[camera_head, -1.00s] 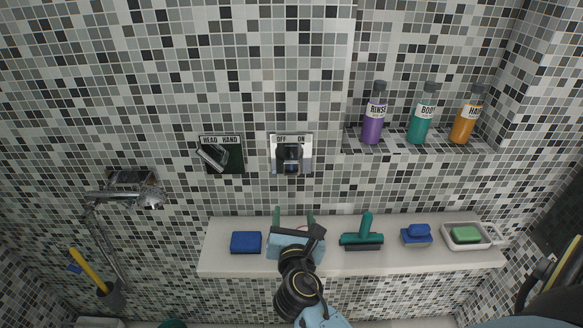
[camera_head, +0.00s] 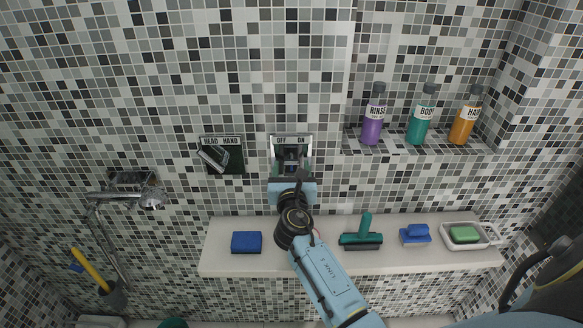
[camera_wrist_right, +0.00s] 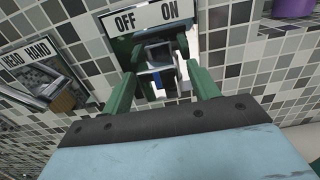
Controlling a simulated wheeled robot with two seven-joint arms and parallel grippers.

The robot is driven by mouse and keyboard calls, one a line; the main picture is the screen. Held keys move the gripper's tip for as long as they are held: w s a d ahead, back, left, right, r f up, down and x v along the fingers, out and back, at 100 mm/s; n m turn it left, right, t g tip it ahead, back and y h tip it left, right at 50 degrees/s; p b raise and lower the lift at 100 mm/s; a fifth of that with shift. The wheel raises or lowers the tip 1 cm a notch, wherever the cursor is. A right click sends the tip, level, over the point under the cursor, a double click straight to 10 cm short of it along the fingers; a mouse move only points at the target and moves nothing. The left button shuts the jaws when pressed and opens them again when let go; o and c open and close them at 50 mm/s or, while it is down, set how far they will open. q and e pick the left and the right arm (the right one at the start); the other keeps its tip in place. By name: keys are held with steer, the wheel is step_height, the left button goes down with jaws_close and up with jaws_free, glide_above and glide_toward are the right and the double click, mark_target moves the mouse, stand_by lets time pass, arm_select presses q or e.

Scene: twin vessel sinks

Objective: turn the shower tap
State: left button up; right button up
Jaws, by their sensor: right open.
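The shower tap (camera_head: 291,150) is a dark knob on a plate marked OFF and ON, mounted on the tiled wall. In the right wrist view the plate (camera_wrist_right: 147,18) is at the top, with the square dark knob (camera_wrist_right: 158,53) below the lettering. My right gripper (camera_head: 291,163) is in front of the tap and partly hides it in the head view. In the wrist view its two green fingers (camera_wrist_right: 161,72) are apart, one on each side of the knob. I cannot tell whether they touch it. My left gripper is not in view.
A HEAD/HAND plate with a chrome lever (camera_head: 213,157) is left of the tap. Below, a ledge (camera_head: 220,268) bears a blue sponge (camera_head: 246,242), a teal squeegee (camera_head: 361,239), a blue brush (camera_head: 415,236) and a soap dish (camera_head: 490,240). Bottles, including a purple one (camera_head: 372,122), stand on a shelf.

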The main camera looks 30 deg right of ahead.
steer(key=shift+w+d, duration=0.15)
steer(key=shift+w, duration=0.15)
steer(key=shift+c, duration=0.4)
steer(key=c, duration=0.9)
